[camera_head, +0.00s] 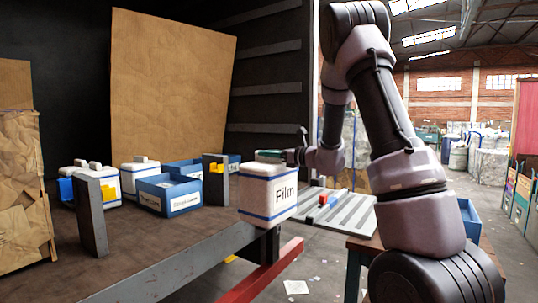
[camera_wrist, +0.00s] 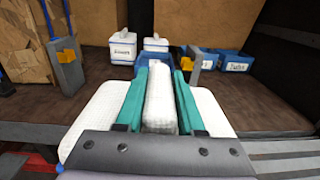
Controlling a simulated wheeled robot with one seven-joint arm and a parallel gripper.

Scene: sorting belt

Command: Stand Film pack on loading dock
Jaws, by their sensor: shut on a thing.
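The Film pack (camera_head: 267,193) is a white box with blue bands and a "Film" label, upright at the right front edge of the loading dock (camera_head: 165,250). I cannot tell whether its base touches the dock. My gripper (camera_head: 275,157) is above the pack, shut on its white handle. In the wrist view, the teal fingers of my gripper (camera_wrist: 158,95) lie on both sides of the handle, with the white top of the Film pack (camera_wrist: 212,110) spreading out below. The brown floor of the loading dock (camera_wrist: 275,108) lies beyond it.
Blue bins (camera_head: 168,196) and white boxes (camera_head: 138,172) stand further back on the dock. Grey posts (camera_head: 91,215) with yellow parts rise near its front edge. A grey ribbed belt (camera_head: 335,215) with small coloured blocks lies to the right. Bare dock floor shows left of the pack.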

